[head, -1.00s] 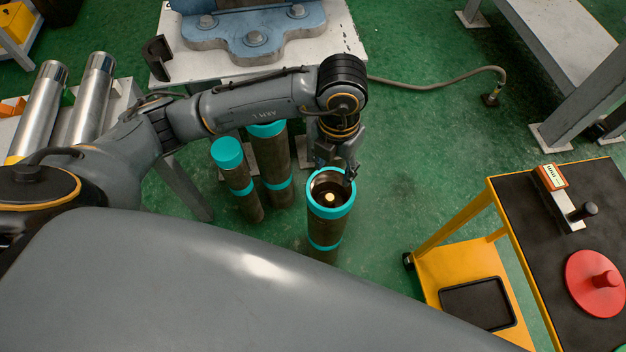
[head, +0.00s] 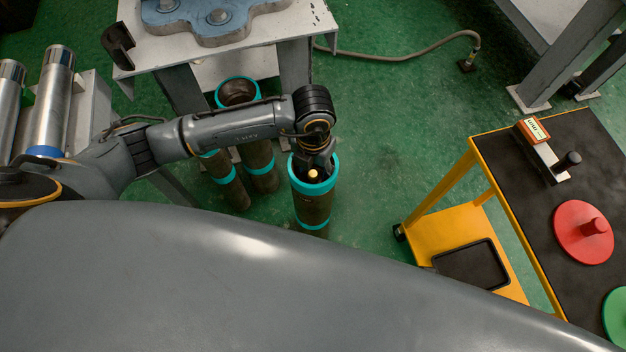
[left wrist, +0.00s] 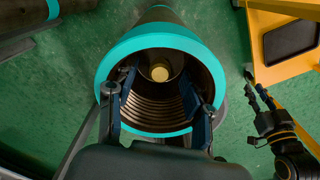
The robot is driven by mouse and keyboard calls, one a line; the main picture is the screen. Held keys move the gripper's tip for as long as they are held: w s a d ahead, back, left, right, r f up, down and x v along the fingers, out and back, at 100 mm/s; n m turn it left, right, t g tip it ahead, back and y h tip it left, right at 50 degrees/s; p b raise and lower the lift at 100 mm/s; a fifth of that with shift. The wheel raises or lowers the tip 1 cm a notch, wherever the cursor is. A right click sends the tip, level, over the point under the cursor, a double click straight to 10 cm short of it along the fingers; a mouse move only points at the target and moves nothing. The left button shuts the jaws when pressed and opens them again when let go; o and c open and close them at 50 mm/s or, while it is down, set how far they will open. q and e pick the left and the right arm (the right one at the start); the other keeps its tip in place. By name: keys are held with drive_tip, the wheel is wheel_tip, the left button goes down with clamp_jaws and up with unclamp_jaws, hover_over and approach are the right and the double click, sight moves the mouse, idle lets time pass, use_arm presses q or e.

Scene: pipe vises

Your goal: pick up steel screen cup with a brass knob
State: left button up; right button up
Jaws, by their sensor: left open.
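The brass knob of the steel screen cup (head: 313,174) shows as a small pale gold disc inside an upright dark pipe (head: 313,207) with teal bands. In the left wrist view the knob (left wrist: 160,72) lies deep in the pipe mouth; the cup's body is mostly dark and hard to make out. My left gripper (head: 319,164) is at the pipe's mouth, pointing down. In the left wrist view its fingers (left wrist: 161,104) are apart, one on each side of the mouth, with nothing between them. My right gripper (left wrist: 258,88) shows at the right of that view; its jaw state is unclear.
Two more teal-banded pipes stand left of this one; the taller (head: 238,92) has an open mouth. A yellow cart (head: 470,246) with a black top stands at the right, carrying a red disc (head: 583,232) and a gauge. Green floor is clear between pipe and cart.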

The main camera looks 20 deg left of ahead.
use_arm(q)
drive_tip(key=shift+f, duration=0.6)
clamp_jaws()
drive_tip(key=shift+r, duration=0.15)
